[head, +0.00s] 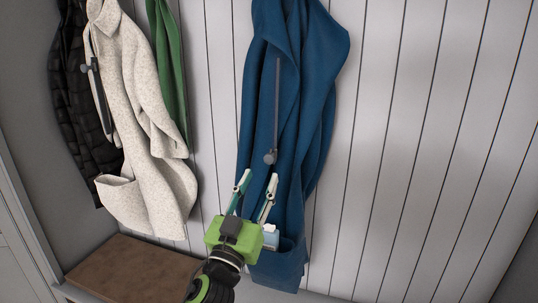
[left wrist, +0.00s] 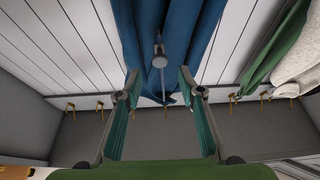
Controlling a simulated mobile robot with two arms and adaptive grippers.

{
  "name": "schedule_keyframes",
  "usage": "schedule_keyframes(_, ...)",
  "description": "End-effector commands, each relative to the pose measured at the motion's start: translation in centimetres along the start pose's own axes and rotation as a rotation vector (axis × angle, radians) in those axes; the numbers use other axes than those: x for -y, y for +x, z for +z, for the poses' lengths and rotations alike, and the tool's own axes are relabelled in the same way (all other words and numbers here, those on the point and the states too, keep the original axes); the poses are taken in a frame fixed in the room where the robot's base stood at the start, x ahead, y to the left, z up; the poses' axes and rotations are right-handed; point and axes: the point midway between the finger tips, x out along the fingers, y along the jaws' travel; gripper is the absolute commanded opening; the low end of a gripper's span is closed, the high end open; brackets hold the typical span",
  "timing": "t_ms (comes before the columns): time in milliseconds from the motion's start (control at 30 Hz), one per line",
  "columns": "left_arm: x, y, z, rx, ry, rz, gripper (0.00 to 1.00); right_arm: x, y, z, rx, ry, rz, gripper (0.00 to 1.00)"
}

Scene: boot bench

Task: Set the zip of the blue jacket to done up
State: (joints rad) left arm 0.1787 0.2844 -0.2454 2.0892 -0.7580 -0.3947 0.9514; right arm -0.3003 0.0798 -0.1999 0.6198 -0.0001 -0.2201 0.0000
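The blue jacket (head: 310,90) hangs against the plank wall and also shows in the left wrist view (left wrist: 203,20). Its zip is a straight dark grey track (head: 277,100) down the front. The zip's grey slider (head: 270,157) sits at the track's lower end; it also shows in the left wrist view (left wrist: 160,60). My left gripper (head: 256,183) is open and empty, in front of the jacket just below the slider. In the left wrist view its fingers (left wrist: 157,78) are spread to either side of the slider's line, touching nothing that I can see. My right gripper is not in view.
A cream coat (head: 150,130) with its own zip, a green garment (head: 170,70) and a black quilted jacket (head: 80,110) hang to the left. A brown bench seat (head: 135,268) lies below them. A small pale thing (head: 271,238) shows by the jacket's pocket. The wall at right is clear.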

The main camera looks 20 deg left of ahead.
Motion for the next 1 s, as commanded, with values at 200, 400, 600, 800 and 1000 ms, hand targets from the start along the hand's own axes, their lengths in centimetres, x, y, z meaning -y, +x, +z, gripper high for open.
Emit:
schedule_keyframes(200,0.0,4.8,-0.3,0.0,0.001,-0.001,0.36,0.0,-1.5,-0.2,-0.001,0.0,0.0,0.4)
schedule_keyframes(400,0.0,7.2,0.0,0.001,0.001,-0.001,0.36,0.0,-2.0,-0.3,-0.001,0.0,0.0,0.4)
schedule_keyframes(600,0.0,7.9,0.1,0.002,-0.001,0.0,0.36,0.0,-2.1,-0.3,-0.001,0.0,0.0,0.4)
schedule_keyframes(800,0.0,7.9,0.1,0.002,-0.001,0.0,0.36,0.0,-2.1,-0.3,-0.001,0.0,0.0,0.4)
schedule_keyframes(1000,0.0,7.9,0.1,0.002,-0.001,0.0,0.0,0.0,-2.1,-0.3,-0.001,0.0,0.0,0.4)
